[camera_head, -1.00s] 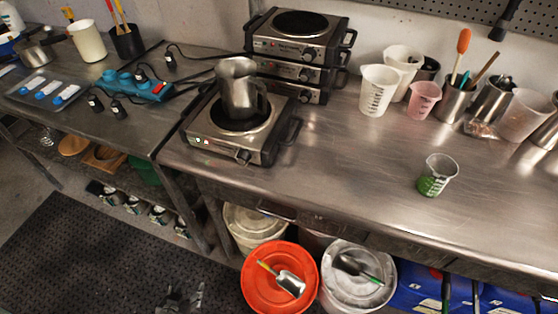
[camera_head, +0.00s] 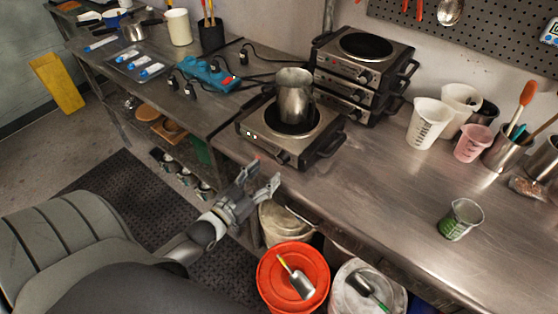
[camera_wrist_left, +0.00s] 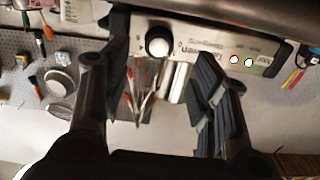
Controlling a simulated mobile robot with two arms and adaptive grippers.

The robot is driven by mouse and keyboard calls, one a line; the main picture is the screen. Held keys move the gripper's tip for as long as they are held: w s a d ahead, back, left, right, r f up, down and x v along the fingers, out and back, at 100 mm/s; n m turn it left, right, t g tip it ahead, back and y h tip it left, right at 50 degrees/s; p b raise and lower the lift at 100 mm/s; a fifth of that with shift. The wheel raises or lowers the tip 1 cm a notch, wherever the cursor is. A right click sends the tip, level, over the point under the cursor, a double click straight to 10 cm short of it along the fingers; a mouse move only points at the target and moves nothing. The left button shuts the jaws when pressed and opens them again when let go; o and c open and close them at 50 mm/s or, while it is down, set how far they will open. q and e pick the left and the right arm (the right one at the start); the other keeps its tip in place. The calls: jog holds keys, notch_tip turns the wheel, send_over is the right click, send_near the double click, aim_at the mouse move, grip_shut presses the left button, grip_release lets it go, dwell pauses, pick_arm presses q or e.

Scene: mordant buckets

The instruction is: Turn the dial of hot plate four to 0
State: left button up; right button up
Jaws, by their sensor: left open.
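A single hot plate (camera_head: 262,143) with a steel pitcher (camera_head: 294,98) on it stands at the worktop's front left edge. Its dial (camera_head: 282,157) is on the front panel. No number on it is readable. My left gripper (camera_head: 262,177) is open and empty, in front of and a little below that panel. The dial's setting is not readable. My right gripper is out of view.
Stacked hot plates (camera_head: 363,62) stand behind. A blue power strip (camera_head: 208,74) with cables lies on the left table. A glass beaker (camera_head: 461,220) stands at right, with free worktop around it. An orange-lidded bucket (camera_head: 292,280) is below the edge.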

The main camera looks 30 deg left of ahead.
aim_at(279, 161)
pick_arm(q)
jog(key=w, duration=0.5)
jog(key=shift+d+r+p, duration=0.1)
jog(key=shift+d+p, duration=0.15)
jog(key=shift+p, duration=0.1)
jog(key=shift+w, duration=0.7)
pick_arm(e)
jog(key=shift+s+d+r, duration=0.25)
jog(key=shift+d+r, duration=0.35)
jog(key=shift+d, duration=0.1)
pick_arm(q)
jog(key=c, duration=1)
